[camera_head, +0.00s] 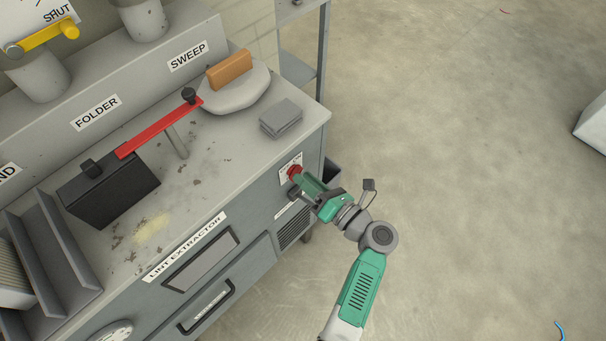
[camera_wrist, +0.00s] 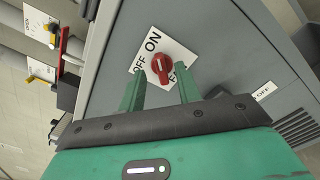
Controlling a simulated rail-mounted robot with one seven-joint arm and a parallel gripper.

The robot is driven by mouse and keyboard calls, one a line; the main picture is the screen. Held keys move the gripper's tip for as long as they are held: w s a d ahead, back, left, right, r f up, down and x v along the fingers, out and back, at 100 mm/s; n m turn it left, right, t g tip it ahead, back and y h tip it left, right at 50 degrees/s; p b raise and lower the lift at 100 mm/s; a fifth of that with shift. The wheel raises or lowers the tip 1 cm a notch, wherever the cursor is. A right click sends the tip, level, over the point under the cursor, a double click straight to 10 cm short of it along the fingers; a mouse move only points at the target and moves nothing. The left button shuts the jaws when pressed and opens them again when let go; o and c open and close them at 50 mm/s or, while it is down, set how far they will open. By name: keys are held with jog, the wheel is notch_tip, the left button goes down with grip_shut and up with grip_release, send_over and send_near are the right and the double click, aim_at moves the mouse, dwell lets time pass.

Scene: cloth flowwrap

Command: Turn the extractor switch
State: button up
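The extractor switch (camera_wrist: 160,69) is a red rotary knob on a white plate (camera_wrist: 178,52) marked ON and OFF, with further lettering partly hidden by a finger. In the head view the red knob (camera_head: 294,171) sits on the cabinet's front panel near its right corner. My gripper (camera_wrist: 161,78) is open, with its two green fingers apart and pointing at the panel. The knob shows between the fingertips. I cannot tell whether the fingers touch it. In the head view my gripper (camera_head: 302,182) reaches the knob from the lower right.
The grey cabinet (camera_head: 260,225) has a LINT EXTRACTOR label (camera_head: 186,247), a drawer handle (camera_head: 207,307) and a vent (camera_head: 294,231). On top are a red bar (camera_head: 160,127), a black box (camera_head: 110,190), a wooden-handled sweep (camera_head: 231,70) and folded grey cloth (camera_head: 281,118).

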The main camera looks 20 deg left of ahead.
jog(key=shift+x, duration=1.2)
jog(key=shift+w, duration=0.1)
grip_shut()
jog(key=shift+n, duration=0.3)
jog(key=shift+s+a+n+b, duration=0.15)
jog(key=shift+n+b, duration=0.4)
jog(key=shift+n, duration=2.3)
jog(key=shift+s+d+n+b, duration=0.1)
jog(key=shift+n+b, duration=0.45)
jog(key=shift+n, duration=2.35)
jog(key=shift+s+a+n+b, duration=0.15)
jog(key=shift+n+b, duration=0.4)
jog(key=shift+n, duration=2.3)
